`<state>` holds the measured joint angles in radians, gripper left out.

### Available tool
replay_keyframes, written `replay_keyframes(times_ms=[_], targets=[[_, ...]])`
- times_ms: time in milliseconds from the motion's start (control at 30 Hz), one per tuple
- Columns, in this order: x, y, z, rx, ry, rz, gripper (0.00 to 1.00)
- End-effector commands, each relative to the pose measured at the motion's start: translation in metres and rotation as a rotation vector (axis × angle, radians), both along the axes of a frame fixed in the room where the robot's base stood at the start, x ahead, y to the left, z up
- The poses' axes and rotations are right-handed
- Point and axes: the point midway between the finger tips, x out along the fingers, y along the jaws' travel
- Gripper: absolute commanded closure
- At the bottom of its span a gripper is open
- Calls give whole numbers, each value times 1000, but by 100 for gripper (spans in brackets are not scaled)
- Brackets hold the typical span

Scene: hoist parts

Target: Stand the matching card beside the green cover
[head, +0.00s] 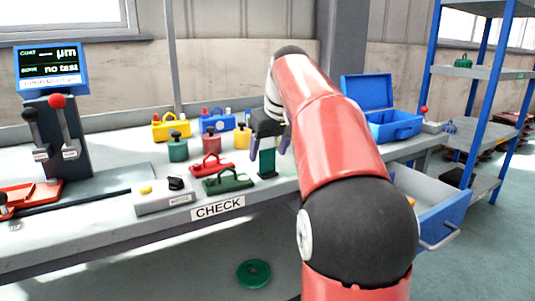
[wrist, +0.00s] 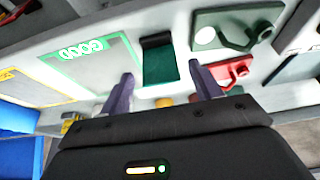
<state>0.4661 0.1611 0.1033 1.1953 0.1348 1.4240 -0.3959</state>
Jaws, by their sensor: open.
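The green cover (head: 228,182), a dark green plate with a handle, lies near the front edge of the bench. It also shows at the top right of the wrist view (wrist: 238,28). A green card (head: 267,160) stands upright on a dark foot just right of the cover, with a small gap between them. In the wrist view the card (wrist: 160,66) shows between and beyond the fingertips. My gripper (head: 269,144) is open, its two fingers on either side of the card's upper part. I cannot tell whether they touch it.
A red cover (head: 211,165) lies behind the green one. Green, red and yellow weights and boxes stand farther back. A grey switch box (head: 164,197) is at left. A blue toolbox (head: 394,124) and open drawer (head: 440,205) are at right. A GOOD-marked area (wrist: 88,68) is clear.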

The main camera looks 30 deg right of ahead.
Motion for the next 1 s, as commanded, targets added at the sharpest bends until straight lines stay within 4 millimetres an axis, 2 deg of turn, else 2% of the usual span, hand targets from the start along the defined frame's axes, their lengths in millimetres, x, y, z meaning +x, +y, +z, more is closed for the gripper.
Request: replay_keyframes(times_ms=[33, 200, 433, 600, 833, 933, 1000], targets=[[-4, 0, 14, -1, -4, 0, 37], [-19, 0, 50, -1, -3, 1, 37], [-33, -1, 83, -1, -2, 1, 37], [-37, -1, 90, -1, -1, 1, 37], [-38, 0, 90, 0, -1, 1, 37], [-44, 11, 86, -2, -1, -1, 37], [-53, 27, 80, -4, -6, -6, 37]])
